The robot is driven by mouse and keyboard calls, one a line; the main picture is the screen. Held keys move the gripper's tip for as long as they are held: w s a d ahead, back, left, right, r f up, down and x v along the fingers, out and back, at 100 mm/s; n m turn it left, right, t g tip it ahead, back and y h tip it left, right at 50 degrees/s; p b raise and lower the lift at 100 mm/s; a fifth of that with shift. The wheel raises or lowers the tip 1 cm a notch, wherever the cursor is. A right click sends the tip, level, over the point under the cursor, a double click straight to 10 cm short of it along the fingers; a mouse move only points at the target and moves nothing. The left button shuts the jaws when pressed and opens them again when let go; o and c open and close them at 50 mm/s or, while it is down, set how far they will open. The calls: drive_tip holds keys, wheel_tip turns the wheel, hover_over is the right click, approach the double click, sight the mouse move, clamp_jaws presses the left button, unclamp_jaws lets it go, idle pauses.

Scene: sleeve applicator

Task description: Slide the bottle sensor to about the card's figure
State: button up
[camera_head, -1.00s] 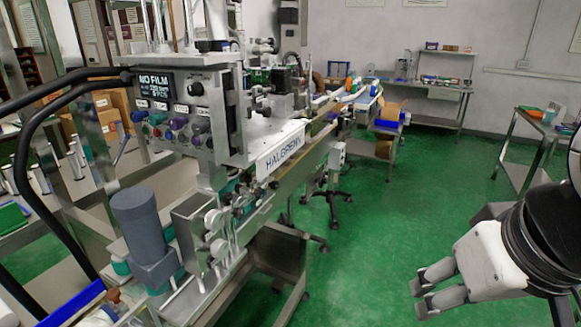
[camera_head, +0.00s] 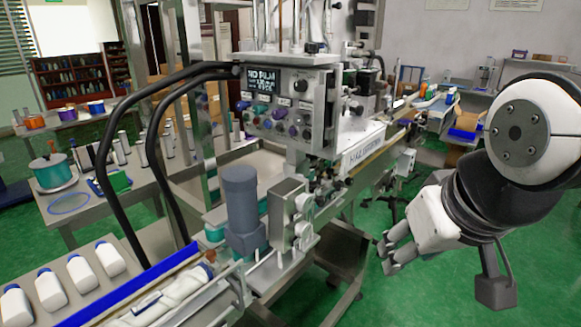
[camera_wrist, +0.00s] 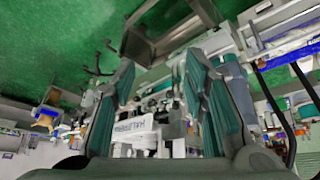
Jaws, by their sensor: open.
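The sleeve applicator (camera_head: 330,110) stands in the middle of the head view, with its name plate (camera_head: 362,148) on the near side. Its control panel (camera_head: 283,108) has coloured knobs and a small display (camera_head: 262,80) that reads "NO FILM" above smaller lines I cannot read. I cannot pick out the bottle sensor or the card with certainty. My gripper (camera_head: 384,256) is open and empty, to the right of the machine and apart from it, over the green floor. In the wrist view my gripper's two fingers (camera_wrist: 160,70) are spread, with the name plate (camera_wrist: 136,131) seen upside down between them.
A grey motor-like cylinder (camera_head: 241,195) stands on the conveyor's near side. White bottles (camera_head: 78,272) lie at the lower left beside a blue strip (camera_head: 125,292). Black bent rails (camera_head: 158,140) rise left of the machine. Green floor (camera_head: 430,290) is open at the right.

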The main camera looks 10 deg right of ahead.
sight(331, 173)
drive_tip(key=w+t+p, duration=0.5)
drive_tip(key=w, duration=2.1)
drive_tip(key=w+f+t+p, duration=0.3)
drive_tip(key=w+f, duration=0.2)
drive_tip(key=w, duration=0.2)
wheel_tip(331, 173, down, 8)
drive_tip(key=f+t+p, duration=0.1)
drive_tip(key=t+p, duration=0.2)
drive_tip(key=t, duration=0.1)
drive_tip(key=w, duration=0.4)
drive_tip(key=w+b, duration=0.1)
drive_tip(key=w, duration=0.7)
drive_tip(key=shift+w+d+r+b, duration=0.25)
drive_tip(key=shift+w+d+b, duration=0.1)
clamp_jaws()
